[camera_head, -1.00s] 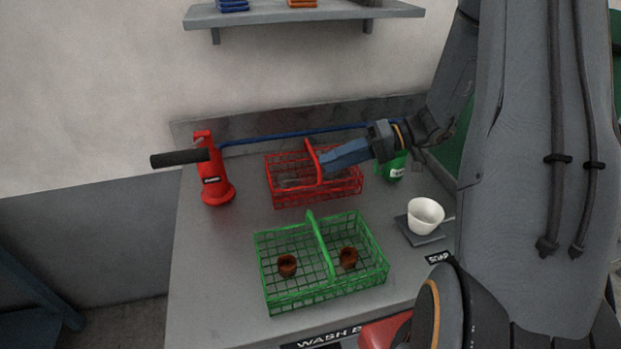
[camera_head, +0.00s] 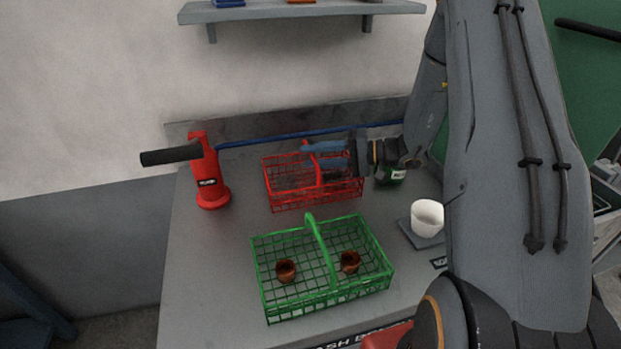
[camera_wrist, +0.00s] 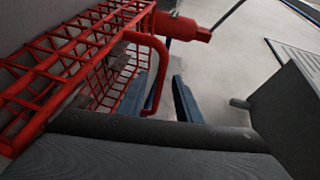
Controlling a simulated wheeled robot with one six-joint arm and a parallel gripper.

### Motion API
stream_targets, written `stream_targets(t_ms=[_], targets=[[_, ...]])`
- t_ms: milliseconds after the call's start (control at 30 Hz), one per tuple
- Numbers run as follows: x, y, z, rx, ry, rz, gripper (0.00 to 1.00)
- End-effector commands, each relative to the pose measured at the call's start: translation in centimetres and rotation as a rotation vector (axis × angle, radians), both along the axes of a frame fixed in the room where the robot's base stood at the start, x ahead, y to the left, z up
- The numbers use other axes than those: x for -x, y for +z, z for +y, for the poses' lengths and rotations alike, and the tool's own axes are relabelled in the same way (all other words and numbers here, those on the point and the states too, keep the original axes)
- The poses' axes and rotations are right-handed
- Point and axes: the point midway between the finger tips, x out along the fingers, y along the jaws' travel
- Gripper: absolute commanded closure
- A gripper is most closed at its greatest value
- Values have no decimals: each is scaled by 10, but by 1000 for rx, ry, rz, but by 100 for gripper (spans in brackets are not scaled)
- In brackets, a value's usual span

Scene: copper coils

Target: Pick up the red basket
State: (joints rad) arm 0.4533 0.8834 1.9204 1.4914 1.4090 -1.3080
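The red basket (camera_head: 290,203) is a wire basket with a raised handle, standing at the back of the grey table. In the wrist view the basket (camera_wrist: 50,75) fills the left side, and its handle (camera_wrist: 161,60) overlaps my left finger. My gripper (camera_head: 315,154) has two blue fingers apart, reaching leftward over the basket's right half at the handle. In the wrist view my gripper (camera_wrist: 170,85) shows a gap between the fingers. I cannot tell whether the handle lies between them or beside them.
A green basket (camera_head: 262,290) with two copper coils stands in front. A red pump-like device (camera_head: 208,180) with a black grip is at the left. A green object (camera_head: 391,178) is under my wrist. A white cup (camera_head: 427,218) on a dark pad is at the right. A shelf (camera_head: 300,10) hangs above.

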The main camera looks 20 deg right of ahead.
Motion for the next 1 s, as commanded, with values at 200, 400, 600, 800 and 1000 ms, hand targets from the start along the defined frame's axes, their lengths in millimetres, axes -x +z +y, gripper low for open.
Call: stream_targets(t_ms=[200,400,600,800,1000], targets=[[-12,-3,24,-1,4,0,69],[-20,-8,40,2,2,-1,69],[-21,-10,41,1,0,0,69],[-21,-10,41,0,1,-1,94],[-21,-10,41,1,1,0,100]])
